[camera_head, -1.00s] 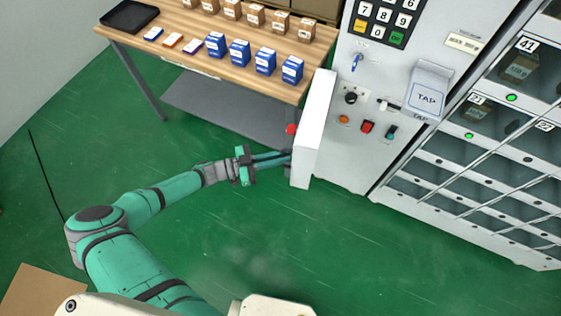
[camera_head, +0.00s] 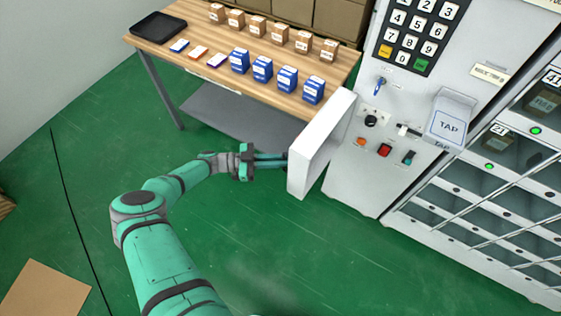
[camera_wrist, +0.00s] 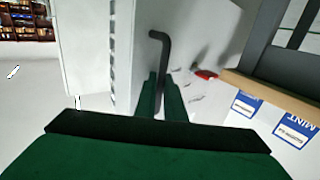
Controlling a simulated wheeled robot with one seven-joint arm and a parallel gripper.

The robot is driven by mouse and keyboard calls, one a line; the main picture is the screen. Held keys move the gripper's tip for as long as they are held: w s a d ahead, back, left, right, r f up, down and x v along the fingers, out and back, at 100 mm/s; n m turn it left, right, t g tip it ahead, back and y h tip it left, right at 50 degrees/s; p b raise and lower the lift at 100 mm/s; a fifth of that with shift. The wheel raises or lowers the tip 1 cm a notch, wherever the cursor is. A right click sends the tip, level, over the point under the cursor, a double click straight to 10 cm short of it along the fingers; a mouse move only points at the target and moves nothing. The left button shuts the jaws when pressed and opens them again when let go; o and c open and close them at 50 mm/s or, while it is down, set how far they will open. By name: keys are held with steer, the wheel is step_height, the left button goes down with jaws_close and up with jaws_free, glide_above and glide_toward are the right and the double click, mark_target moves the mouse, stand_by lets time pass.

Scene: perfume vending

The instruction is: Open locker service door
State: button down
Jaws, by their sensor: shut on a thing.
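The locker service door (camera_head: 322,142) is a thick white panel standing out from the left side of the white vending cabinet (camera_head: 350,180), so it is partly open. My gripper (camera_head: 283,159) reaches the door's left face from the left, and the door's edge hides the fingertips in the head view. In the wrist view my green fingers (camera_wrist: 162,100) are closed around a dark bent handle (camera_wrist: 159,55). A pale panel (camera_wrist: 205,30) lies behind the handle. I cannot see the door's inner side.
A wooden table (camera_head: 190,30) with boxes and a black tray (camera_head: 158,25) stands behind the door, close to it. A keypad (camera_head: 415,38) and buttons are on the cabinet front. Lockers (camera_head: 470,210) are at the right. Green floor is clear in front.

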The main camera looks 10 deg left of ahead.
steer(key=shift+w+d+r, duration=0.15)
steer(key=shift+d+r, duration=0.1)
steer(key=c, duration=1.8)
jaws_free()
steer(key=shift+c, duration=0.2)
steer(key=shift+a+f, duration=0.1)
steer(key=shift+a, duration=0.1)
steer(key=s+a, duration=0.2)
steer(key=a, duration=0.8)
steer(key=shift+s+a, duration=0.15)
steer(key=shift+a, duration=0.15)
